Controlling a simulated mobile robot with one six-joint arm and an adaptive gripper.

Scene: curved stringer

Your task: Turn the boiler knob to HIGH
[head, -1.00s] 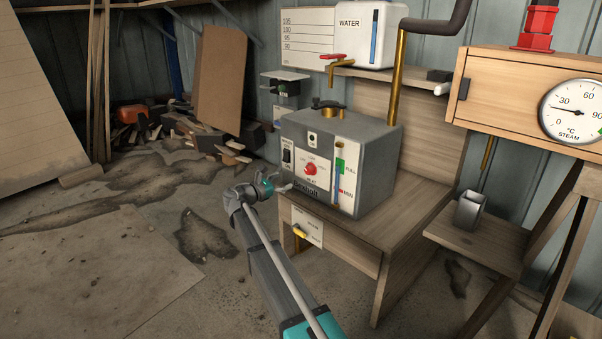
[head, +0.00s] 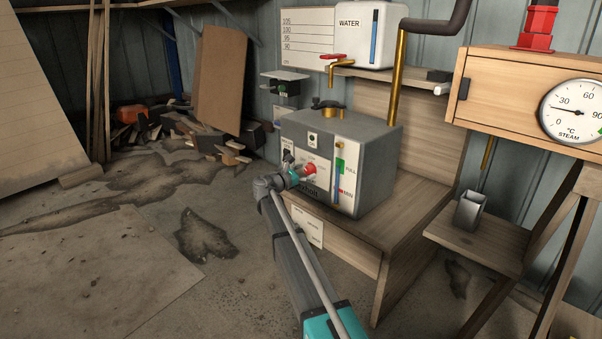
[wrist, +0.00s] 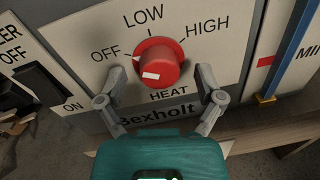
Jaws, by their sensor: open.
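The grey boiler (head: 375,155) stands on a wooden bench. Its red knob (wrist: 158,62) sits on a pale dial plate marked OFF, LOW, HIGH and HEAT. A white mark on the knob's rim is toward OFF, and a white patch shows on its front. The knob also shows in the head view (head: 310,169). My gripper (wrist: 160,82) is open, with one finger on each side of the knob's lower part. I cannot tell whether the fingers touch it. In the head view my gripper (head: 300,177) is right in front of the boiler's front face.
A black ON/OFF boiler switch (wrist: 38,84) is left of the dial. The level gauge (head: 337,172) is at right. A white water tank (head: 355,35) with a red-handled tap stands above. A steam box with a dial (head: 573,111) is at right. Open floor lies left.

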